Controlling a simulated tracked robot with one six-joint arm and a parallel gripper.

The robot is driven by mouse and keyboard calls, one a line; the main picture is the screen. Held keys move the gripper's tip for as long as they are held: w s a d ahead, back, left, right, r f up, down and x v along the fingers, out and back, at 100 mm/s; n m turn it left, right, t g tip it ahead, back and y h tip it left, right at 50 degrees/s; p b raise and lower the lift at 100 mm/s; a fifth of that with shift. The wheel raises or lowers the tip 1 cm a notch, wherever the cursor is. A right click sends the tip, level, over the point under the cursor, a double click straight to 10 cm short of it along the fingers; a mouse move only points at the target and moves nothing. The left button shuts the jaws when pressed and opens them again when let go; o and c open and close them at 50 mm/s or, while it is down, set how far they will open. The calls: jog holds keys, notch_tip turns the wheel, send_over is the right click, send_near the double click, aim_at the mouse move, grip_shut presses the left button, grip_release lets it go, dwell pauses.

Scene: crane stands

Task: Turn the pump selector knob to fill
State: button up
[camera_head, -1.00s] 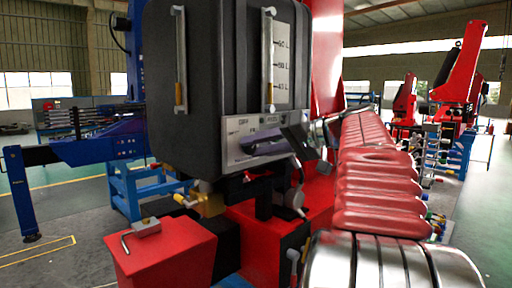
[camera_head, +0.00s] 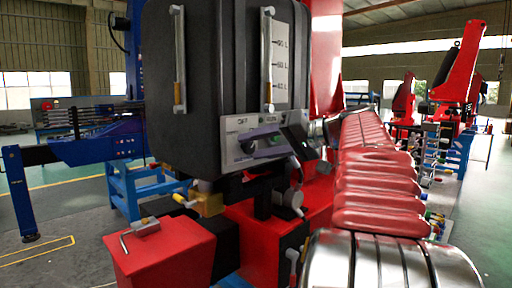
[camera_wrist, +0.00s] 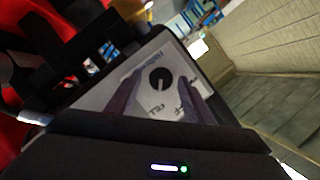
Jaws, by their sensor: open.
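The pump selector knob (camera_wrist: 160,79) is a round black knob with a white pointer line, on a light grey label panel (camera_wrist: 120,90). In the wrist view it lies between the tips of my gripper's two purple-grey fingers (camera_wrist: 160,84), with gaps on both sides. The lettering near it is upside down; one word looks like FILL. In the head view my gripper (camera_head: 262,141) is at the panel (camera_head: 232,127) below the black tank, with the dark knob (camera_head: 247,147) partly visible beside a finger. My gripper is open and empty.
The black tank (camera_head: 215,75) with upright handles and a level scale stands above the panel. A brass valve (camera_head: 209,203) and a red box (camera_head: 160,250) sit below it. A blue stand (camera_head: 140,188) is behind at the left.

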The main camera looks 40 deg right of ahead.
jog(key=v, duration=1.3)
jog(key=shift+s+d, duration=0.15)
jog(key=shift+s, duration=0.2)
